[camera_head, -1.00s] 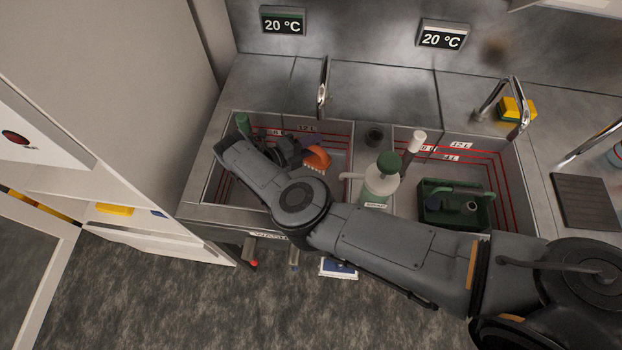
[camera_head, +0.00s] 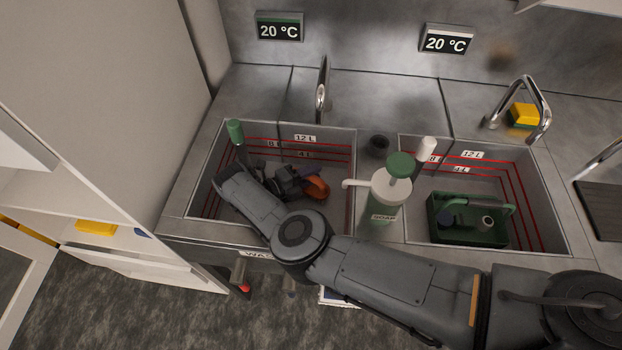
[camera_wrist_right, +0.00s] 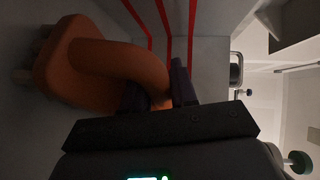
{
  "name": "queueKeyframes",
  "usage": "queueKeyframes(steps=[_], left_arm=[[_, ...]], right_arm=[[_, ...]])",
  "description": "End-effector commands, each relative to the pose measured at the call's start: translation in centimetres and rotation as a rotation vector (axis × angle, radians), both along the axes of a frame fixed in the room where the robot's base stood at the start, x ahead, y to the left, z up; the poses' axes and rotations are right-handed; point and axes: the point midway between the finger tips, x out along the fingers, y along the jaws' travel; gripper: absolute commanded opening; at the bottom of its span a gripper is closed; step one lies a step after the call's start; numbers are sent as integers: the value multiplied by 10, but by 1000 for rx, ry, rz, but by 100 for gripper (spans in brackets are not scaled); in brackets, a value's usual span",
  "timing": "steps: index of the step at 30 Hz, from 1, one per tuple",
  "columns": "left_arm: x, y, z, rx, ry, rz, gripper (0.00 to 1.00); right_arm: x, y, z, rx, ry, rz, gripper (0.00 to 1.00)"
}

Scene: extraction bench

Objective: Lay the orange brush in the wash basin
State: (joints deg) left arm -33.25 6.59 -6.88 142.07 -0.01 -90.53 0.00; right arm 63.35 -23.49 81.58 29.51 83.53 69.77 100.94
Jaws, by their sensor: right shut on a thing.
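The orange brush (camera_head: 317,188) is inside the left basin, the one above the partly hidden "WA…" label. My right gripper (camera_head: 298,184) reaches down into this wash basin (camera_head: 344,213) and is shut on the brush. In the right wrist view the brush (camera_wrist_right: 115,62) shows its looped orange handle between the fingers (camera_wrist_right: 160,95), with pale bristles at the far left. The basin wall with red level lines is close behind it. I cannot tell whether the brush touches the basin floor. My left gripper is not in view.
A soap dispenser (camera_head: 389,190) stands between the basins, its spout toward the left one. The right basin holds a green caddy (camera_head: 463,226). A green-capped thing (camera_head: 236,132) stands at the left basin's back left corner. A tap (camera_head: 322,90) rises behind.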

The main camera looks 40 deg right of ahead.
Motion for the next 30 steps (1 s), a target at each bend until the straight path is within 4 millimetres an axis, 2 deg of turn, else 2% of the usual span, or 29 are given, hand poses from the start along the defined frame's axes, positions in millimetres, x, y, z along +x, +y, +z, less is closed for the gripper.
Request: queueKeyframes(steps=[1, 13, 14, 18, 19, 30], left_arm=[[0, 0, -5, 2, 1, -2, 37], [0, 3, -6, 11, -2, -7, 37], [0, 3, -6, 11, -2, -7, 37], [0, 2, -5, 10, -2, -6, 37], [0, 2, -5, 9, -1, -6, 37], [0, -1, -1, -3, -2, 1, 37]], right_arm=[[0, 0, -4, -1, -1, 0, 0], [0, 0, -6, 0, -1, 0, 0], [0, 0, -6, 0, -1, 0, 29], [0, 0, -5, 0, 0, 0, 50], [0, 0, -6, 0, 0, 0, 53], [0, 1, -2, 2, 0, 0, 53]])
